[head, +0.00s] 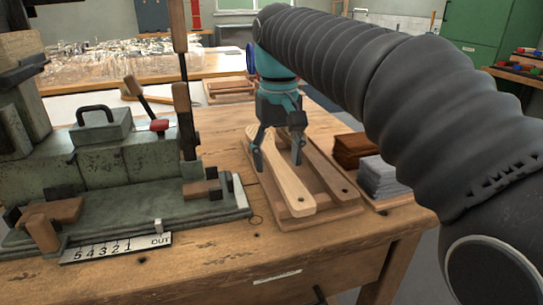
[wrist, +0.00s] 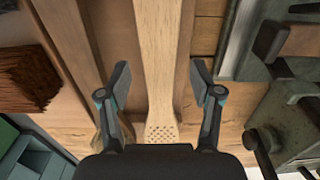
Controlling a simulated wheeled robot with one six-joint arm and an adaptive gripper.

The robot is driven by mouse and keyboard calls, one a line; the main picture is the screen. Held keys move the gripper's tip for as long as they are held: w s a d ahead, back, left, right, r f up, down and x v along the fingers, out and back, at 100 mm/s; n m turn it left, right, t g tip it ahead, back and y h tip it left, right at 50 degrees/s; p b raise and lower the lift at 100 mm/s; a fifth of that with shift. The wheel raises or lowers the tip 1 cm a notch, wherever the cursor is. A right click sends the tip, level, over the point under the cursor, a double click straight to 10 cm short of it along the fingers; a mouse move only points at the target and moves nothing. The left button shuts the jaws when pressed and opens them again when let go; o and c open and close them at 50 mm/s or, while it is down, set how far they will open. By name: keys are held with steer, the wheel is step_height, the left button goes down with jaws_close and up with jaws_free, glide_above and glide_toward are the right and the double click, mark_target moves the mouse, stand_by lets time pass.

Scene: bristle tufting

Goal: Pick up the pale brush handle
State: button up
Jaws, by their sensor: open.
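The pale brush handle (head: 292,190) lies lengthwise in a shallow wooden tray (head: 335,210) on the workbench. In the wrist view the pale handle (wrist: 158,55) runs down the middle, with a patch of small holes in its wider end near my gripper's base. My gripper (head: 277,163) is open over the handle, one finger on each side. In the wrist view the fingertips of my gripper (wrist: 160,80) stand apart from the handle, with a gap on both sides. I cannot tell how far above the handle they are. My gripper hides part of the handle in the head view.
Brown bristle bundles (head: 355,148) and grey ones (head: 381,177) stand right of the tray. A green machine (head: 125,165) with levers stands close on the left. The bench's front is mostly clear.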

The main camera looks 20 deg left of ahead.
steer(key=shift+c, duration=0.2)
jaws_close()
steer(key=shift+r, duration=0.1)
